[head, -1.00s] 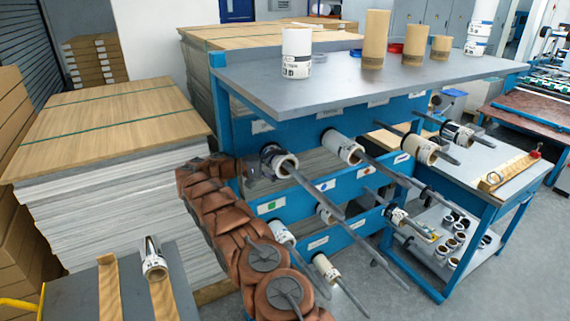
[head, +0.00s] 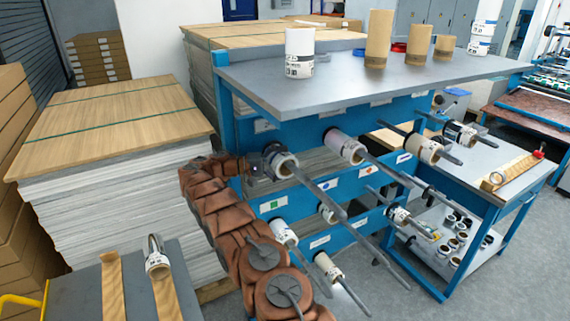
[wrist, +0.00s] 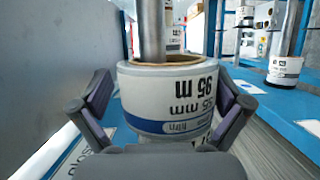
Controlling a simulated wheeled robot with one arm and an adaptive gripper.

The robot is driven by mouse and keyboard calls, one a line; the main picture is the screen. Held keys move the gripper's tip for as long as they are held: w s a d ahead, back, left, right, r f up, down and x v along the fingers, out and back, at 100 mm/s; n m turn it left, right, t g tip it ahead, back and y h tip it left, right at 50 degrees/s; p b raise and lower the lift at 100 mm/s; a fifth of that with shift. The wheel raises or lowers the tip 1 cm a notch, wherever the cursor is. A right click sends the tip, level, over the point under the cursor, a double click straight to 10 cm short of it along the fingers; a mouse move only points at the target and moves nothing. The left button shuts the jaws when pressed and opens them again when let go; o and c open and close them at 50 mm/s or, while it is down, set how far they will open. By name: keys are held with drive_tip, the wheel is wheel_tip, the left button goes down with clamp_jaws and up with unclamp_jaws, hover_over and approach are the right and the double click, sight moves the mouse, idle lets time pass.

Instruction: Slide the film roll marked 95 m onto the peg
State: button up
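The white film roll marked 95 m (wrist: 165,98) fills the middle of the wrist view, its print upside down. A grey peg (wrist: 152,30) passes into its brown cardboard core. In the head view the roll (head: 284,165) sits around the upper left peg (head: 318,193), near the rack's blue panel, and the peg's free end sticks out well past it. My gripper (wrist: 166,92) has one finger on each side of the roll, with small gaps visible, so it looks open. In the head view my gripper (head: 262,167) is behind and left of the roll, partly hidden.
Other pegs on the blue rack (head: 268,140) carry rolls, including one (head: 345,147) close to the right. A grey shelf top (head: 350,75) with standing rolls overhangs above. A tall sheet stack (head: 105,190) stands left. A side table (head: 480,165) stands right.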

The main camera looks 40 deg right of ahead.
sight(343, 217)
drive_tip(key=shift+s+b, duration=0.25)
drive_tip(key=shift+b, duration=0.15)
